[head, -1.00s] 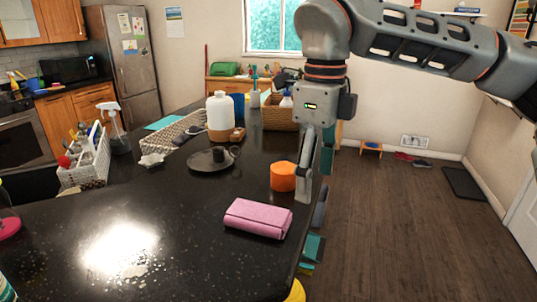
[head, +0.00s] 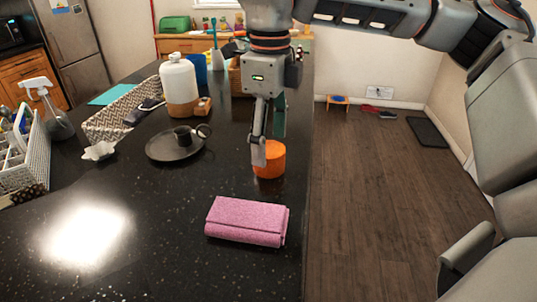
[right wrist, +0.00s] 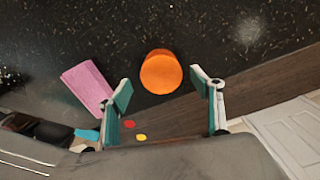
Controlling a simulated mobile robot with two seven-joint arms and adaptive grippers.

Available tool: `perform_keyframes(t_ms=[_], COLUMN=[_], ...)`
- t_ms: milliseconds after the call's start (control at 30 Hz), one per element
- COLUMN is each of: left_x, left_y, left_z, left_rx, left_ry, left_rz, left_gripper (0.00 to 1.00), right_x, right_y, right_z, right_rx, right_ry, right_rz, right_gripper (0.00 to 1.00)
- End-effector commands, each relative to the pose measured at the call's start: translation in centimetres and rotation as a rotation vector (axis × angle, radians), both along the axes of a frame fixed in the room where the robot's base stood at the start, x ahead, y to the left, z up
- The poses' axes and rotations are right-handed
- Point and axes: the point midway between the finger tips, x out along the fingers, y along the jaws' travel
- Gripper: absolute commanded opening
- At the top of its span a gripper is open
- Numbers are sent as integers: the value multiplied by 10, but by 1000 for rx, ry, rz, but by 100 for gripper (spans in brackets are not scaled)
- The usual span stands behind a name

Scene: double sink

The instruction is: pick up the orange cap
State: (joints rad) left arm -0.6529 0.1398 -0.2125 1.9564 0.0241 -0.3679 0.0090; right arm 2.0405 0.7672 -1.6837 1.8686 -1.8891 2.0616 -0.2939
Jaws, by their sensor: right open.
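The orange cap (head: 272,164) is a short, round piece standing on the dark speckled counter near its right edge. My right gripper (head: 268,142) points down at the cap in the head view, with one finger in front of the cap's upper left part. In the right wrist view the gripper (right wrist: 161,88) is open, and the cap (right wrist: 161,72) appears centred between and just past the fingertips, with clear gaps on both sides. Nothing is held. My left gripper is in neither current view.
A folded pink cloth (head: 247,220) lies in front of the cap. A dark plate (head: 160,151) with a small dark cup (head: 183,135) is to the left. A white and brown jug (head: 178,85) stands behind. The counter (head: 160,240) is clear at front left.

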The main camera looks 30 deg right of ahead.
Motion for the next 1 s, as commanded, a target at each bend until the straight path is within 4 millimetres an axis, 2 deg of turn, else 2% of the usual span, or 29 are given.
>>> perform_keyframes(t_ms=[100, 200, 467, 500, 600, 633, 1000], left_x=[1, 3, 5, 5, 5, 5, 4], left_y=[0, 0, -1, -1, -1, -1, 0], left_z=[2, 3, 6, 6, 6, 6, 4], left_rx=[-1, -2, -2, -2, -2, -2, -1], left_ry=[-4, -8, -13, -13, -13, -13, -10], left_rz=[0, 0, 0, 0, 0, 0, 0], left_gripper=[50, 50, 50, 50, 50, 50, 50], right_x=[2, 2, 2, 2, 2, 2, 2], right_y=[-1, -1, -1, -1, -1, -1, -1], right_z=[-18, -27, -30, -30, -30, -30, -29], right_rx=[0, 1, 1, 1, 1, 1, 1], right_ry=[4, 3, 1, 1, 1, 1, 1], right_rz=[0, 0, -1, -1, -1, -1, -1], right_gripper=[66, 66, 66, 63, 37, 34, 34])
